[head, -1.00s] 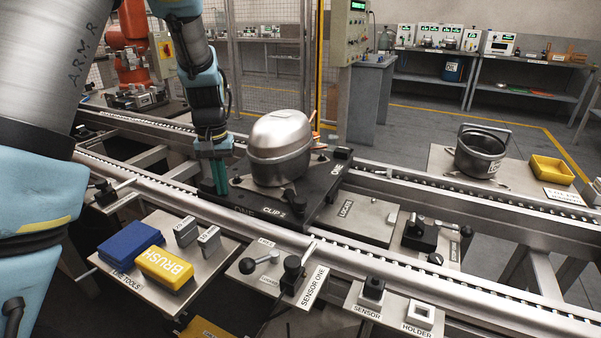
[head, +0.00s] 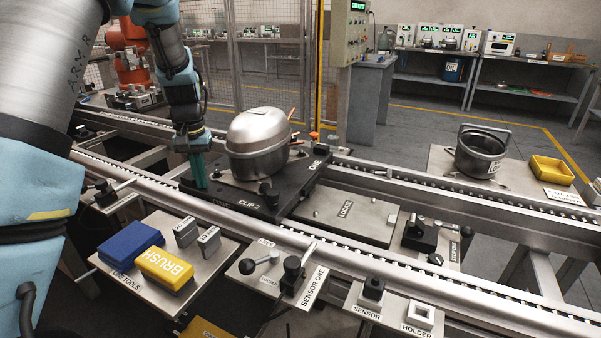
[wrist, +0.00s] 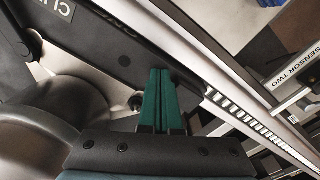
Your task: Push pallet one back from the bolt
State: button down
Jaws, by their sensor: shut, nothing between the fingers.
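Pallet one (head: 282,206), a black plate marked ONE and CLIP, sits on the conveyor rails with a silver compressor (head: 257,145) on it. My gripper (head: 200,184) is shut and empty, its green fingers pointing down at the pallet's left end. In the wrist view the closed fingers (wrist: 160,74) overlap the black pallet (wrist: 95,38); whether they press on it I cannot tell. A LOCATE plate (head: 360,222) lies bare to the right of the pallet. A black block with a lever (head: 420,233) stands right of that plate; I cannot tell which part is the bolt.
Sensor and holder fixtures (head: 372,293) line the front rail. The rail between is clear.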

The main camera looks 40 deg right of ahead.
jog(key=shift+s+f, duration=0.3)
jog(key=shift+f, duration=0.45)
jog(key=shift+s+d, duration=0.25)
jog(key=shift+s, duration=0.2)
jog(key=shift+w+r+p, duration=0.15)
jog(key=shift+r+p, duration=0.75)
jog(key=shift+p, duration=0.2)
notch_tip(320, 180, up, 9)
jog(key=p, duration=0.6)
jog(key=shift+w+f, duration=0.15)
jog(key=shift+w, duration=0.05)
jog(key=shift+a, duration=0.1)
jog(key=s+a+r+n, duration=0.1)
jog(key=s+a, duration=0.3)
jog(key=a, duration=0.4)
jog(key=s+a+r+n+t, duration=0.1)
jog(key=s+a+n, duration=0.1)
jog(key=s+a, duration=0.3)
jog(key=s+a+r+n, duration=0.1)
jog(key=s+a, duration=0.4)
jog(key=a, duration=0.6)
jog(key=shift+a+r+n, duration=0.25)
jog(key=shift+r+n, duration=0.1)
jog(key=shift+n, duration=0.15)
